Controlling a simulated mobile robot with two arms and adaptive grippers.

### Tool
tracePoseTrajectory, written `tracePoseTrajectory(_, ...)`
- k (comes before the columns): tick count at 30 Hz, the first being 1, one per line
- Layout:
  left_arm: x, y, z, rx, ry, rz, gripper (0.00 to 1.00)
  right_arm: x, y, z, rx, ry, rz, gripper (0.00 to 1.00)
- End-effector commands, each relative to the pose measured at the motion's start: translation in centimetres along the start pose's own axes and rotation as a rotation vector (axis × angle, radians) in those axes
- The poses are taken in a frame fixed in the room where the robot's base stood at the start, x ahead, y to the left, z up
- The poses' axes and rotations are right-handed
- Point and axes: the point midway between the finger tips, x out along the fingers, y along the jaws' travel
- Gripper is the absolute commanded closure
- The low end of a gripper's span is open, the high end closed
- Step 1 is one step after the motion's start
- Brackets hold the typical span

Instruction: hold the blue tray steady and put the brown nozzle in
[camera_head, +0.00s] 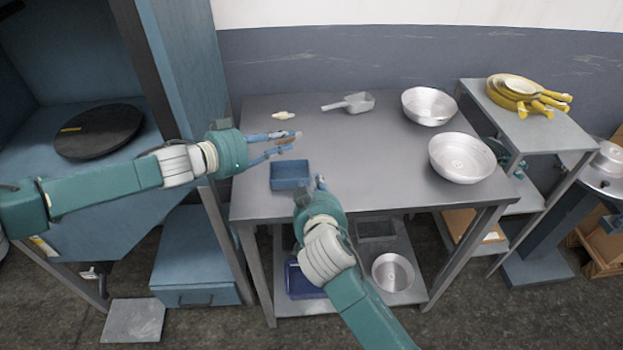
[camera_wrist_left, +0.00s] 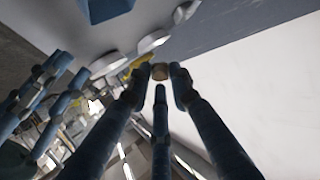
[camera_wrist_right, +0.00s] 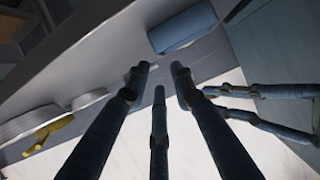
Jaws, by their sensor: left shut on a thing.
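The blue tray (camera_head: 290,184) stands on the metal table, left of centre near the front edge. It also shows at the top of the left wrist view (camera_wrist_left: 105,9) and the right wrist view (camera_wrist_right: 184,28). My left gripper (camera_head: 293,142) is shut on the brown nozzle (camera_head: 286,148) and holds it above the table, beyond the tray. The nozzle's round brown end (camera_wrist_left: 160,72) shows between the fingertips in the left wrist view. My right gripper (camera_head: 320,182) is just right of the tray, its fingers apart with nothing between them. It appears not to touch the tray.
On the table (camera_head: 385,180) are a cream-coloured piece (camera_head: 283,115), a scoop (camera_head: 355,102) and two metal bowls (camera_head: 430,106) (camera_head: 461,158). Yellow-handled pans (camera_head: 520,92) are stacked on a side stand. A blue cabinet post (camera_head: 190,70) rises left of the table. The table's middle is clear.

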Motion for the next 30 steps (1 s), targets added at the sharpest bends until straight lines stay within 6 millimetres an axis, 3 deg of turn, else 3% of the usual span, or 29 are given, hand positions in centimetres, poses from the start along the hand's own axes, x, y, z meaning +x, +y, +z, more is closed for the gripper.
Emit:
tracePoseTrajectory(12,0.0,0.0,0.0,0.0,0.0,0.0,1.0,7.4,0.0,-0.2,-0.005,0.002,0.001,0.76)
tracePoseTrajectory(18,0.0,0.0,0.0,0.0,0.001,0.0,1.0,10.2,0.0,-0.2,-0.003,0.003,0.0,0.76)
tracePoseTrajectory(30,0.0,0.0,0.0,0.0,0.001,0.0,1.0,11.4,0.0,-0.1,-0.002,0.003,-0.001,0.76)
